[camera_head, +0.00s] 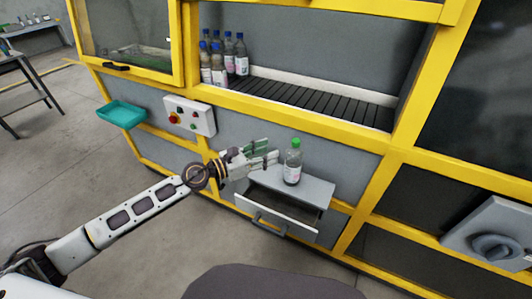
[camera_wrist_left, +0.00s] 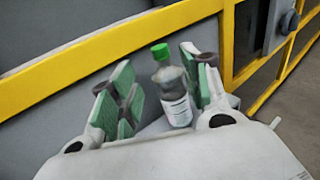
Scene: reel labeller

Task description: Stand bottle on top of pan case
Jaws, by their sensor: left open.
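A clear bottle with a green cap and a pale label (camera_head: 292,166) stands upright on top of the grey pan case (camera_head: 316,188). The case is fixed low on the machine front and its drawer (camera_head: 281,213) is pulled out. My left gripper (camera_head: 270,152) is open and empty, just left of the bottle. In the left wrist view the bottle (camera_wrist_left: 174,92) shows between the two green-padded fingers (camera_wrist_left: 160,95), with gaps on both sides; its base is partly hidden by the gripper body. My right gripper is not in view.
Several bottles with dark blue caps (camera_head: 222,60) stand at the left end of the roller conveyor (camera_head: 310,98) above. A control box with buttons (camera_head: 190,116) and a teal tray (camera_head: 122,114) are mounted left of the case. Yellow frame beams (camera_head: 300,118) run above it.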

